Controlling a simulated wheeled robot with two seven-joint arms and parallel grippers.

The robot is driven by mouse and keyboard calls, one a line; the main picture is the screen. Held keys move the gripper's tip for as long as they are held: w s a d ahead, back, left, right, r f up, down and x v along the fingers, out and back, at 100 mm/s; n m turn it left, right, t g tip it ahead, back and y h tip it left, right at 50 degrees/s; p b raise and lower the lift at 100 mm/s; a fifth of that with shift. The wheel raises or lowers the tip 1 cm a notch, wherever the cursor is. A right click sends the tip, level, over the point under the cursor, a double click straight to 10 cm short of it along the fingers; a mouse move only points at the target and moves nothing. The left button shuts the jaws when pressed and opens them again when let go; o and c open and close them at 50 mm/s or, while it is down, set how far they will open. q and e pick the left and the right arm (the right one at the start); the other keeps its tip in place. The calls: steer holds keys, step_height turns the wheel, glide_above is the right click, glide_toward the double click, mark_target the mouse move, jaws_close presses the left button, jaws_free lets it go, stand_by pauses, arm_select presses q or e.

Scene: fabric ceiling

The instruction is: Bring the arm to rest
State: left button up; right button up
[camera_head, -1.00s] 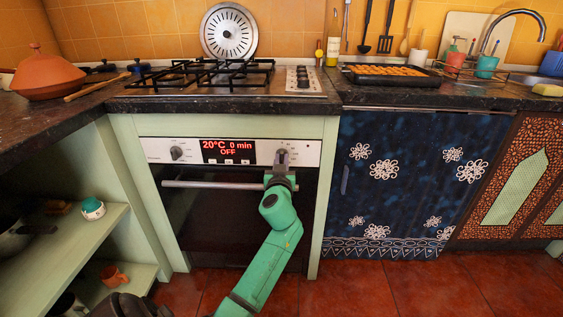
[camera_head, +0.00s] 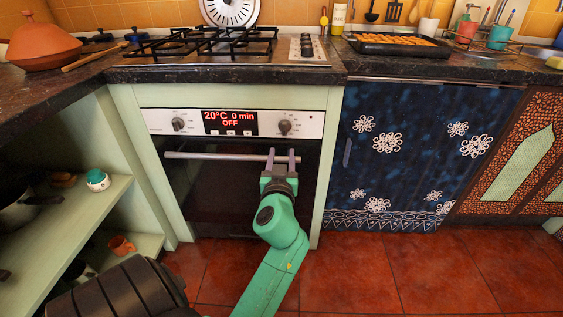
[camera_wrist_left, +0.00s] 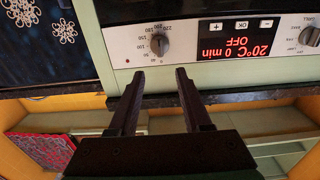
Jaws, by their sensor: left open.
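My left gripper (camera_head: 284,158) is at the oven front, below the right knob (camera_head: 284,127). Its fingers are apart and empty, near the right end of the oven handle (camera_head: 215,156); I cannot tell if they touch it. The green arm comes up from the bottom. In the left wrist view, turned upside down, both open fingers (camera_wrist_left: 160,84) point at the oven panel, with the knob (camera_wrist_left: 159,44) ahead and nothing between them. The oven display (camera_head: 229,122) reads 20°C, 0 min, OFF. My right gripper is out of view.
The oven door (camera_head: 225,195) is closed. The worktop above holds the gas hob (camera_head: 200,46), a tagine (camera_head: 47,43) and a baking tray of food (camera_head: 398,46). Open shelves (camera_head: 85,225) stand at left, a blue flowered curtain (camera_head: 415,150) at right. The tiled floor (camera_head: 400,265) is clear at right.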

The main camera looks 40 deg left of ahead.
arm_select(q)
steer(key=shift+v, duration=1.15)
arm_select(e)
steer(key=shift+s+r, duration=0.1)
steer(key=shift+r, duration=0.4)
